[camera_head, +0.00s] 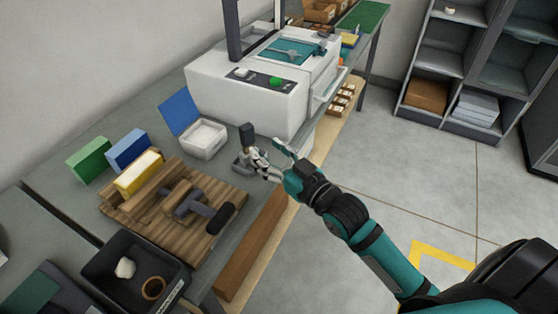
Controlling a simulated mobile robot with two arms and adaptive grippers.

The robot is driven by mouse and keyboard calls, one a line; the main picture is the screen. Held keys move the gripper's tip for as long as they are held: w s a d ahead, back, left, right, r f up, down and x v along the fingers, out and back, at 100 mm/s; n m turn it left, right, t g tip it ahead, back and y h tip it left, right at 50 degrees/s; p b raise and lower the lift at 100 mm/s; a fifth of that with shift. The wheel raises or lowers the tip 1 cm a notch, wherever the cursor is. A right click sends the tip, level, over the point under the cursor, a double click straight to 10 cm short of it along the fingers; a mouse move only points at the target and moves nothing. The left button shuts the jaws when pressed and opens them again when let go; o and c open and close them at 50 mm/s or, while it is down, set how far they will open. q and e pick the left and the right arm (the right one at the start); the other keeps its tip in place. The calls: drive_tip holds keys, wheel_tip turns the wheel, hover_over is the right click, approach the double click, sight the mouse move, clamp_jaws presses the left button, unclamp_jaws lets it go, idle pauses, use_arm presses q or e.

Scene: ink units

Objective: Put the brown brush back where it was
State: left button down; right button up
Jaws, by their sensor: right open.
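My right gripper (268,158) is open, with its fingers spread, over the front edge of the bench. It is beside a small tool with a dark upright handle (247,134) and a grey base; I cannot tell if they touch. On a brown slatted wooden board (150,228) lies a brown piece (179,191) with a grey bar and a dark roller-like handle (221,218). I cannot tell for sure which of these is the brown brush. My left gripper is not in view.
Green, blue and yellow blocks (139,174) stand at or on the board's back edge. A white box with a raised blue lid (205,140) and a large white machine (235,100) stand behind. A black tray (135,275) holds small items. A long brown bar (250,248) lies along the front edge.

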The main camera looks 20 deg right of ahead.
drive_tip(key=v, duration=0.3)
drive_tip(key=shift+s+d, duration=0.1)
drive_tip(key=shift+s, duration=0.15)
drive_tip(key=shift+f, duration=0.1)
drive_tip(key=s+f+m+g+h, duration=0.1)
drive_tip(key=s+f+g+h, duration=0.4)
drive_tip(key=s+f+g, duration=1.25)
drive_tip(key=s+f+t, duration=0.1)
drive_tip(key=s+f, duration=0.2)
drive_tip(key=f, duration=1.1)
drive_tip(key=s+f+t, duration=0.1)
drive_tip(key=s+f, duration=0.2)
drive_tip(key=f, duration=1.1)
drive_tip(key=s+d+f+p, duration=0.1)
drive_tip(key=s+d+f, duration=0.2)
drive_tip(key=s+f, duration=1.1)
drive_tip(key=shift+s+f+g, duration=0.25)
drive_tip(key=shift+s+g, duration=0.2)
drive_tip(key=shift+s, duration=0.55)
